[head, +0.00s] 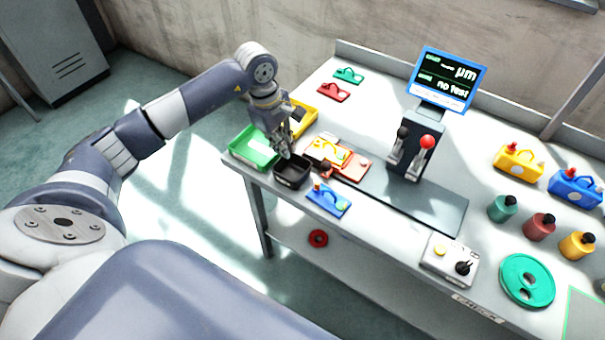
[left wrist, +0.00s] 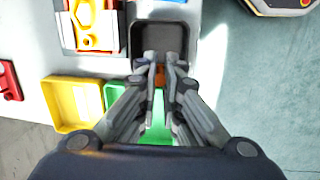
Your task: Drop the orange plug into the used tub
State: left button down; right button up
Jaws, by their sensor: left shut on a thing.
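My left gripper (head: 284,152) is over the near left end of the bench, just above the rear part of the black tub (head: 292,179). In the left wrist view its fingers (left wrist: 164,66) are shut on the orange plug (left wrist: 159,77), which shows only as a small orange patch between them. The black tub (left wrist: 160,38) lies just past the fingertips in that view, and its visible floor looks empty. I cannot read a label that marks the used tub. My right gripper is not in view.
A green tub (head: 252,150) stands left of the black tub, and a yellow tub (head: 303,118) stands behind. An orange tray with parts (head: 352,168) and a blue plate (head: 329,200) lie close by on the right. A lever stand with a screen (head: 446,80) rises further right.

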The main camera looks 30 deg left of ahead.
pick_arm(q)
jog(key=shift+f, duration=0.55)
notch_tip(320, 180, down, 4)
jog(key=shift+r+b, duration=0.1)
jog(key=shift+b, duration=1)
jog(key=shift+f, duration=0.4)
jog(key=c, duration=1.7)
grip_release()
jog(key=shift+r, duration=0.1)
